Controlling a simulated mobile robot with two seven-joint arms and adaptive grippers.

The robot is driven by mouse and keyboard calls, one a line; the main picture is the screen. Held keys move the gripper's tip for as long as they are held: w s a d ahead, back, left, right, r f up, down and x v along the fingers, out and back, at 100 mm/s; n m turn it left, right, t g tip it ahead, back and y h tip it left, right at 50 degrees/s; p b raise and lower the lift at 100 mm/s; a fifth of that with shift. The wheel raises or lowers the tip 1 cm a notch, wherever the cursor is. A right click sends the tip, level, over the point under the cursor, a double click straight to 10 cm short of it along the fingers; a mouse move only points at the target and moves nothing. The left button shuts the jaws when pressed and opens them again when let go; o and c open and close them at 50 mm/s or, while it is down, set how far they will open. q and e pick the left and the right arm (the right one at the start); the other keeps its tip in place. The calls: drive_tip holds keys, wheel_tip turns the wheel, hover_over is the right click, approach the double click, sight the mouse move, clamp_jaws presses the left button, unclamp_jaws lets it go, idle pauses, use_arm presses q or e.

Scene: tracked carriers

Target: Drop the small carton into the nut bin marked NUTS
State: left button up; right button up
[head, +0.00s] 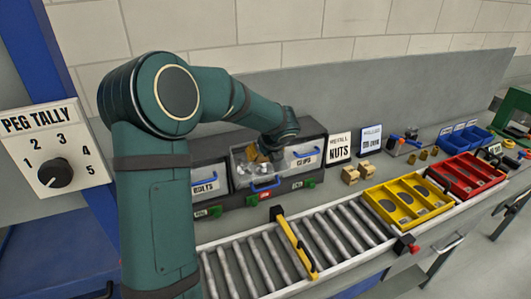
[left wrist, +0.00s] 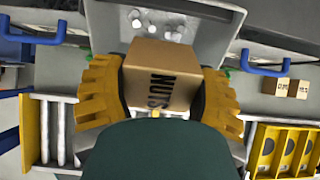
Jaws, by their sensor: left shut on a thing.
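My left gripper (left wrist: 160,92) is shut on a small brown carton (left wrist: 163,72) printed NUTS, one orange finger on each side. In the head view my left gripper (head: 262,154) is above the open middle bin (head: 243,180), between the bins lettered BOLTS and CLIPS. In the left wrist view this grey bin (left wrist: 228,38) lies beyond the carton, with small pale pieces in it. I cannot read a NUTS mark on the bin itself. The carton is hard to make out in the head view. My right gripper is not in view.
A REFILL NUTS sign (head: 340,147) stands right of the bins, with small cartons (head: 351,175) near it. A roller conveyor (head: 330,235) runs in front, carrying a yellow tray (head: 377,207) and a red tray (head: 463,183). Blue handles (head: 266,185) stick out of the bins.

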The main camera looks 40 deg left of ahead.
use_arm(q)
drive_tip(key=shift+w+a+f+b, duration=0.2)
drive_tip(key=shift+a+f+b, duration=0.15)
drive_tip(key=shift+f, duration=0.25)
drive_tip(key=shift+b+x, duration=0.55)
drive_tip(key=shift+x, duration=2.15)
drive_tip(key=o, duration=1.4)
drive_tip(key=shift+r, duration=0.1)
drive_tip(key=v, duration=1.2)
